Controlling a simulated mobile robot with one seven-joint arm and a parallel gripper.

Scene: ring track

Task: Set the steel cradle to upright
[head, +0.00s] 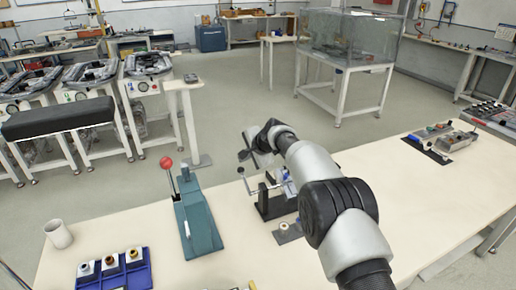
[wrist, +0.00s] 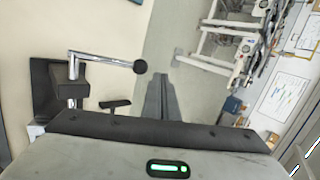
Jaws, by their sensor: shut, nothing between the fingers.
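A small bench device with a black base (head: 272,207) stands on the cream table behind my arm. A bright steel crank arm with a dark ball knob (head: 241,170) sticks out to its left. The crank's steel rod (wrist: 103,60) and black knob (wrist: 140,67) show large in the wrist view, joined to a dark block. I cannot tell which part is the steel cradle, or its tilt; my arm hides some of the device. My gripper (head: 244,154) is above the device. Its fingers (wrist: 163,92) are shut and empty, apart from the knob in the wrist view.
A teal lever press (head: 197,222) with a red knob stands left of the device. A blue tray (head: 115,272) and a white cup (head: 58,234) are at the front left. A black mat (head: 426,150) with tools lies at the right. Table between is mostly clear.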

